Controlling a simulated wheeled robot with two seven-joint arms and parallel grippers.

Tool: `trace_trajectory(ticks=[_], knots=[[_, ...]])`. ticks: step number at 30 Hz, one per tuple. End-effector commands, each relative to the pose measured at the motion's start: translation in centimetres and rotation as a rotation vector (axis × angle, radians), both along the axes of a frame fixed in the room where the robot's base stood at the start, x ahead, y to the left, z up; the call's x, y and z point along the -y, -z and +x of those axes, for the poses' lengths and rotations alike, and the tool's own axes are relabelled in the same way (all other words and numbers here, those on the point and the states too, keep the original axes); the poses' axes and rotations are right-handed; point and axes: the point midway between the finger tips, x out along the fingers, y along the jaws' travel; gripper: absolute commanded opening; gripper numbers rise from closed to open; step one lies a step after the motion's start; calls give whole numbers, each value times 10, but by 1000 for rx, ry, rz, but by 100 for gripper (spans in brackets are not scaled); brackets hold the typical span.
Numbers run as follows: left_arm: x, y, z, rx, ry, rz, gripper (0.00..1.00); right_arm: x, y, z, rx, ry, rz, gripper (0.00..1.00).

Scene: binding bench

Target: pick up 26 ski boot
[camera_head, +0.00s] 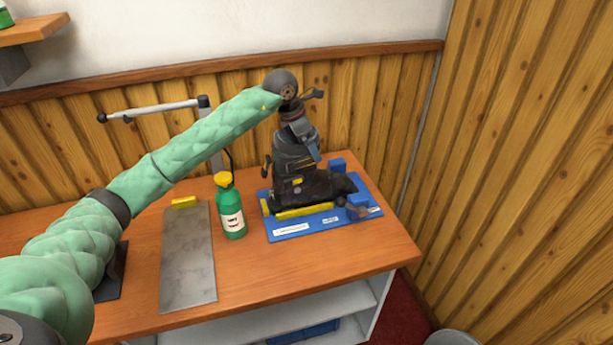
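A dark grey and black ski boot (298,187) stands upright on a blue base (292,230) at the right part of the wooden bench. Blue blocks and a yellow strip lie around its sole. My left gripper (295,114) is at the top of the boot's cuff, pointing down, at the end of the green-sleeved arm. Its fingers blend with the dark boot top, so I cannot tell whether they are closed on it. My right gripper is not in view.
A green bottle with a yellow cap (231,207) stands left of the blue base. A grey metal plate (187,262) lies further left, with a yellow block (185,202) at its far end. A lamp-like arm (150,109) stands behind. A wooden wall closes the right side.

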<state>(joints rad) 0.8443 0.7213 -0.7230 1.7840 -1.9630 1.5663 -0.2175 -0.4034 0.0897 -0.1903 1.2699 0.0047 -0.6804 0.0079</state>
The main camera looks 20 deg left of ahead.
Motion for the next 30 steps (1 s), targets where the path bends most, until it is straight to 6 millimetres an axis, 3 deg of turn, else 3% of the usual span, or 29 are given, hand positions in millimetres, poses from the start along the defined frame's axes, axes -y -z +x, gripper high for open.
trace_trajectory(ticks=[7, 19, 30], knots=[[0, 1, 0, 0, 0, 0, 100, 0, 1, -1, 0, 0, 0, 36], [0, 1, 0, 0, 0, 0, 23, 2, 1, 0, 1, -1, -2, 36], [0, -6, 1, 4, 0, -1, 23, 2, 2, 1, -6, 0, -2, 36]])
